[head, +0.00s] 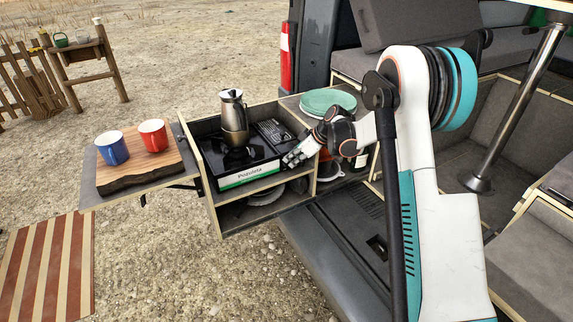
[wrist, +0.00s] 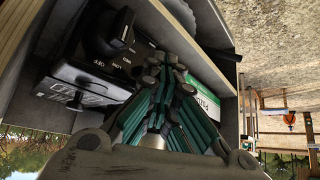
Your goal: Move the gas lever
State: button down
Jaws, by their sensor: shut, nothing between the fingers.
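The black camping stove (head: 262,152) sits in the pull-out drawer, with a green and white label on its front. My gripper (head: 289,160) is shut and empty at the stove's right front end, beside the label. In the wrist view, my gripper's teal and black fingers (wrist: 166,66) are together close to the stove's front.
A metal moka pot (head: 233,110) stands on the stove. A wooden board (head: 135,182) on the left side shelf carries a blue mug (head: 113,148) and a red mug (head: 153,136). The drawer's wooden walls enclose the stove.

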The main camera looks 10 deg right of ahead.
jog(key=shift+s+d+f, duration=0.1)
jog(key=shift+s+d, duration=0.35)
jog(key=shift+d, duration=0.15)
jog(key=shift+s+d, duration=0.4)
jog(key=shift+d, duration=0.2)
jog(key=v, duration=1.2)
jog(key=shift+a, duration=0.1)
